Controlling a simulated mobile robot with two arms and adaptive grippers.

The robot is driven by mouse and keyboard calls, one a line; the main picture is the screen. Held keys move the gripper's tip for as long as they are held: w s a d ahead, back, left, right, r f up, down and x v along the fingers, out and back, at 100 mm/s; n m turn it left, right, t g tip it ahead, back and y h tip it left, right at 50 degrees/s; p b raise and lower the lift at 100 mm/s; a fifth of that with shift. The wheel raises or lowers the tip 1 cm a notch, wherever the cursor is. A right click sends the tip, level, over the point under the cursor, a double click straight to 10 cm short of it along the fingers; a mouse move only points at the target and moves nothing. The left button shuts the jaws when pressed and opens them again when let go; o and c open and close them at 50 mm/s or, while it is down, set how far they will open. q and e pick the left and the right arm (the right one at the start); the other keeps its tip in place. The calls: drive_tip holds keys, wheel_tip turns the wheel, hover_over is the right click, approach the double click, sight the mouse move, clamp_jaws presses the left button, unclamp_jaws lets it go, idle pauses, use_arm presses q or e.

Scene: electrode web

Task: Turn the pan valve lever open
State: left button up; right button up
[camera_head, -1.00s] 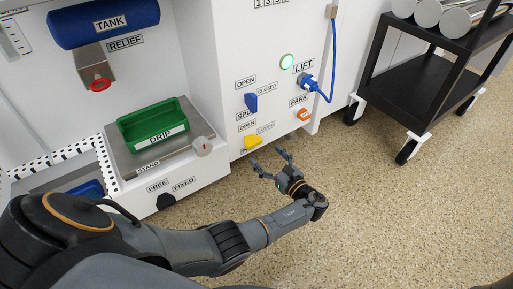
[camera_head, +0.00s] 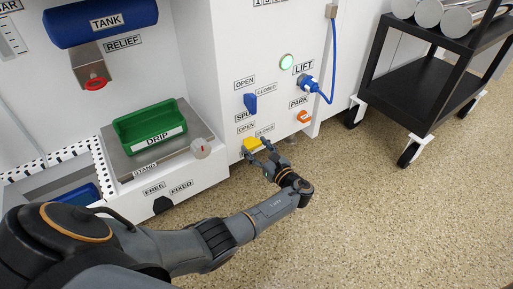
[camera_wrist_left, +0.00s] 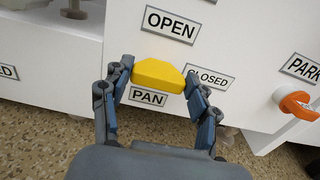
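The yellow pan valve lever (camera_wrist_left: 158,74) sits on the white panel between its OPEN label (camera_wrist_left: 170,25) above, CLOSED label (camera_wrist_left: 208,78) to the right and PAN label (camera_wrist_left: 148,97) below. It lies nearly level, tilted slightly down to the right. In the head view the lever (camera_head: 252,144) is partly behind my left gripper (camera_head: 258,149). My left gripper also shows in the left wrist view (camera_wrist_left: 158,72), fingers apart, one at each end of the lever. Whether the fingertips touch it I cannot tell. My right gripper is out of view.
A blue lever (camera_head: 250,103) is above the pan lever. An orange park knob (camera_head: 303,117) and the blue lift plug with its cable (camera_head: 308,84) are to the right. A green drip tray (camera_head: 150,125) is to the left. A black cart (camera_head: 415,90) stands right; the floor between is clear.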

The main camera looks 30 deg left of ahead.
use_arm(q)
drive_tip(key=shift+n, duration=0.3)
drive_tip(key=n, duration=0.3)
drive_tip(key=shift+s+a+f+n, duration=0.1)
drive_tip(key=shift+n, duration=0.3)
drive_tip(key=n+b, duration=0.1)
drive_tip(key=n, duration=0.3)
drive_tip(key=shift+s+f+n, duration=0.1)
drive_tip(key=shift+s+n, duration=0.05)
drive_tip(key=shift+n, duration=0.25)
drive_tip(key=n+b, duration=0.1)
drive_tip(key=n, duration=0.3)
drive_tip(key=shift+f+b, duration=0.15)
drive_tip(key=shift+b, duration=0.2)
drive_tip(key=n+b, duration=0.2)
drive_tip(key=n, duration=0.2)
drive_tip(key=shift+s+f, duration=0.1)
drive_tip(key=shift+n, duration=0.5)
drive_tip(key=o, duration=1.1)
